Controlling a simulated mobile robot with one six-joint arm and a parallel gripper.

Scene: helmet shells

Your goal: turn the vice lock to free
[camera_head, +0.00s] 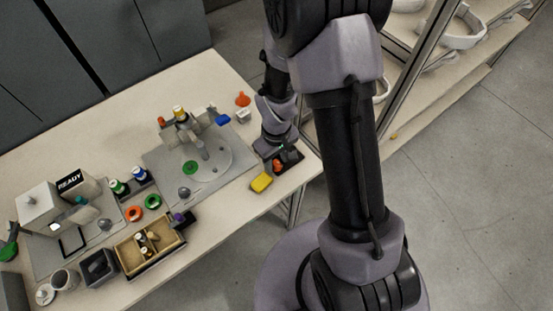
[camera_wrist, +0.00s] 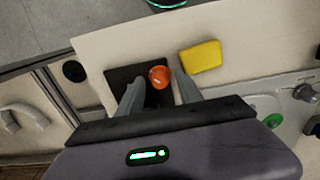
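An orange round-topped knob (camera_wrist: 158,77) shows in the wrist view over a dark square base (camera_wrist: 123,78) near the table's edge. I cannot tell for sure that it is the vice lock. The orange part also shows in the head view (camera_head: 277,165), below my gripper (camera_head: 284,152), at the table's right end. In the wrist view the two fingers of my gripper (camera_wrist: 157,92) are apart, with the knob between their tips. A gap shows on the left of the knob; the right finger is very close, and contact is unclear. My gripper hides part of the base.
A yellow block (camera_head: 261,183) lies beside the dark base; it also shows in the wrist view (camera_wrist: 200,57). A grey plate (camera_head: 160,165) with a round fixture stands to the left. A divided box (camera_head: 128,262) and several small items crowd the table's left half.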

